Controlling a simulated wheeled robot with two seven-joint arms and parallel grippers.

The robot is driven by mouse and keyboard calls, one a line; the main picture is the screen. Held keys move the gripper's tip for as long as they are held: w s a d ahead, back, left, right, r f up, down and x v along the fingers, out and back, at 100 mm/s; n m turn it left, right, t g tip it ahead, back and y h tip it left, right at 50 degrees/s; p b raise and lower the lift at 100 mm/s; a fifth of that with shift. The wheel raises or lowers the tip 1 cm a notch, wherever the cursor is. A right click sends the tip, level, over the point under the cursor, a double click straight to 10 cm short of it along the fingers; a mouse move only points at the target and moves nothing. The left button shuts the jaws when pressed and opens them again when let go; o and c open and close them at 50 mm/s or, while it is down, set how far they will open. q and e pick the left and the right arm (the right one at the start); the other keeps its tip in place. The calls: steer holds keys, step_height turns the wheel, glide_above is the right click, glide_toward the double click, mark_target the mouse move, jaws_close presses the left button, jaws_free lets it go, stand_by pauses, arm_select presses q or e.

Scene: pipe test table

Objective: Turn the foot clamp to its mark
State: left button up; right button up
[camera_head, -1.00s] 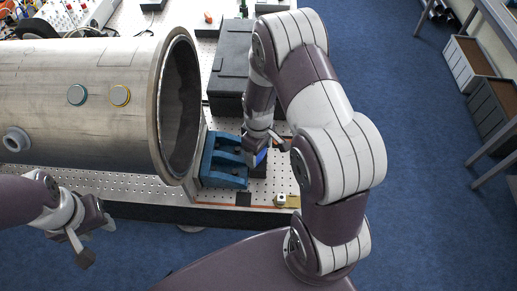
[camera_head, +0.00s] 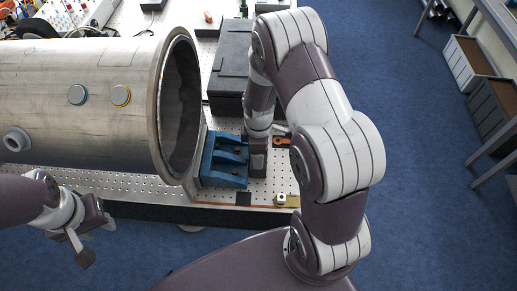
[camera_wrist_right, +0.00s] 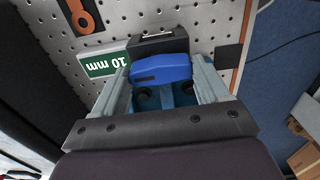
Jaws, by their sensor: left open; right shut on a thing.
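In the right wrist view, a bright blue rounded piece (camera_wrist_right: 162,70), which looks like the foot clamp, lies between the two fingers of my right gripper (camera_wrist_right: 162,72). The gripper is shut on it. A dark block (camera_wrist_right: 158,42) is just beyond the piece. I cannot make out a mark. In the head view, my right gripper (camera_head: 257,160) points down beside the blue saddle (camera_head: 225,165) and hides the clamp. My left gripper (camera_head: 95,240) is open and empty, off the table's front edge at the lower left.
A large steel pipe (camera_head: 90,105) fills the left, its open flange close to the saddle. A black case (camera_head: 232,65) stands behind my right gripper.

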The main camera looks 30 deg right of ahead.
steer(key=shift+w+r, duration=0.1)
steer(key=o, duration=1.1)
steer(key=shift+c, duration=0.2)
steer(key=shift+r, duration=0.35)
step_height(320, 180, up, 12)
steer(key=b, duration=0.2)
steer(key=shift+b, duration=0.3)
